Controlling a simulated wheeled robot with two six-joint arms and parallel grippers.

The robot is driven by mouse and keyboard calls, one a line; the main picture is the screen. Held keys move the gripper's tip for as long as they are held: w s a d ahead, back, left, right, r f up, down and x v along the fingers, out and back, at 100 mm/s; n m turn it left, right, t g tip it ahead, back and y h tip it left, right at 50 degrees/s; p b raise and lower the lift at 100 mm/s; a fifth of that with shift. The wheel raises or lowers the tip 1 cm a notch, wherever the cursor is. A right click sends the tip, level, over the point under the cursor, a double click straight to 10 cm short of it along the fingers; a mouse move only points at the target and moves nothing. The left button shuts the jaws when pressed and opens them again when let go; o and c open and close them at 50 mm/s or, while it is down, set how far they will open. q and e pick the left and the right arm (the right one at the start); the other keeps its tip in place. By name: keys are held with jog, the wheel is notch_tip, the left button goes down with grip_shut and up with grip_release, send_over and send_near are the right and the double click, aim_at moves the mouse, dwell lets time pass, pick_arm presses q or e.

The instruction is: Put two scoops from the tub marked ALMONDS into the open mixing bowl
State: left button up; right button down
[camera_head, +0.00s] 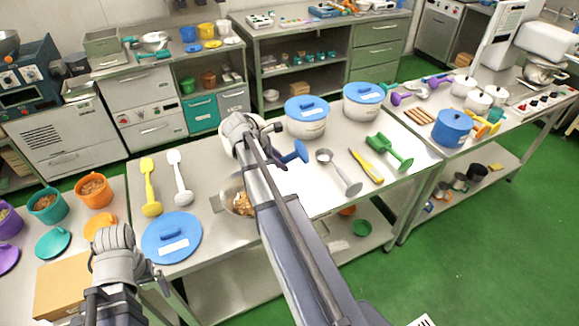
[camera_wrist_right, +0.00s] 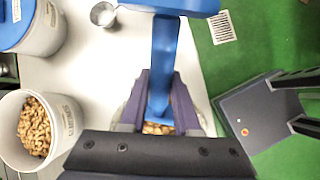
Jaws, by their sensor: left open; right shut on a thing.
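My right gripper (camera_head: 270,155) is shut on a blue scoop (camera_head: 296,152); the wrist view shows its fingers (camera_wrist_right: 160,108) around the scoop (camera_wrist_right: 165,60). What the scoop holds is hidden. The metal mixing bowl (camera_head: 229,190) stands open below my right arm, which partly covers it, with brown nuts (camera_head: 243,204) in it. In the wrist view, nuts (camera_wrist_right: 155,128) show below the fingers. An open white tub (camera_wrist_right: 68,125) of nuts stands at the left there; its label is too small to read. My left gripper (camera_head: 155,285) is open and empty at the lower left.
A blue lid (camera_head: 171,238) lies on the table's front left. Two blue-lidded tubs (camera_head: 306,128) (camera_head: 363,108) stand at the back. A yellow spoon (camera_head: 150,190), white spoon (camera_head: 180,180), metal scoop (camera_head: 345,178), yellow tool (camera_head: 367,168) and green scoop (camera_head: 392,155) lie around.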

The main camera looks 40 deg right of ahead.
jog(key=w+a+r+g+h+b, duration=0.3)
jog(key=w+a+r+h, duration=0.1)
jog(key=a+r+h, duration=0.1)
jog(key=shift+a+r+n+g+b, duration=0.2)
jog(key=shift+n+g+b, duration=0.1)
jog(key=shift+n+b, duration=0.1)
jog(key=shift+w, duration=0.1)
dwell(0.4)
notch_tip(320, 180, up, 5)
jog(key=t+y+p, duration=0.3)
jog(key=y+p, duration=0.2)
jog(key=p, duration=0.4)
jog(key=m+t+y+p, duration=0.1)
jog(key=t+y+p, duration=0.3)
jog(key=p, duration=0.5)
jog(key=shift+m+t+y, duration=0.3)
jog(key=shift+y, duration=0.4)
